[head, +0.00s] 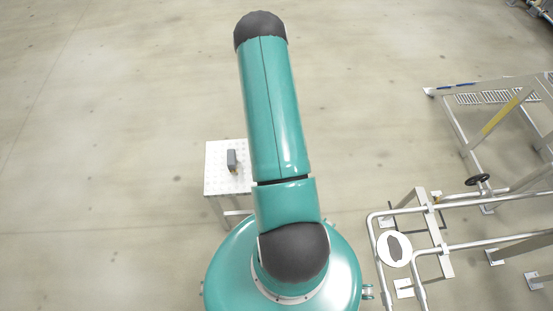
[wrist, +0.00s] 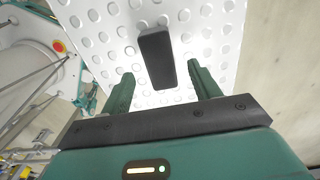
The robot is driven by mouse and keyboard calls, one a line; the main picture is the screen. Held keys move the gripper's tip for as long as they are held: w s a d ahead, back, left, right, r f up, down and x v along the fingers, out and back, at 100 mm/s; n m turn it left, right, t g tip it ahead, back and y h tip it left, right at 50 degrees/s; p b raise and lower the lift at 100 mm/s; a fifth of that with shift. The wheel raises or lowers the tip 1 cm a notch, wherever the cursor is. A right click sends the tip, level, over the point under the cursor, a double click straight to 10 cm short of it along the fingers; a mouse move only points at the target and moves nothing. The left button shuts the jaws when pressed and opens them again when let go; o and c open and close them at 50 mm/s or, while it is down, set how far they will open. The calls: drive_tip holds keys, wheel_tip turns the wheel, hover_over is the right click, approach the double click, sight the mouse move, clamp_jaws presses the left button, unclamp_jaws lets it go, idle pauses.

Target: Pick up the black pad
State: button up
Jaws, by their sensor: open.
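The black pad (wrist: 157,58) is a dark block with rounded edges. In the wrist view it lies on a white table with round raised dots (wrist: 205,60). My gripper (wrist: 160,82) is open, with one green finger to the left of the pad and one to the right. The pad's near end reaches between the fingertips, with a gap on both sides. I cannot tell the height of the fingers above the table. In the head view a small grey block (head: 232,160) sits on the small white table (head: 216,183); my gripper does not show there.
In the head view, metal pipes (head: 480,248) and a frame with a yellow stripe (head: 500,115) stand at the right. A black handwheel (head: 478,181) sits between them. The floor to the left of the table is clear.

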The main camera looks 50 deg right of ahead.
wheel_tip(320, 180, down, 4)
drive_tip(key=shift+f, duration=0.15)
drive_tip(key=c, duration=1.1)
drive_tip(key=shift+c, duration=0.2)
drive_tip(key=shift+r, duration=0.4)
wheel_tip(320, 180, up, 2)
drive_tip(key=shift+w+r, duration=0.1)
drive_tip(key=s+a+r, duration=0.9)
drive_tip(key=a+r, duration=0.1)
drive_tip(key=shift+s+a, duration=0.2)
drive_tip(key=shift+a, duration=0.1)
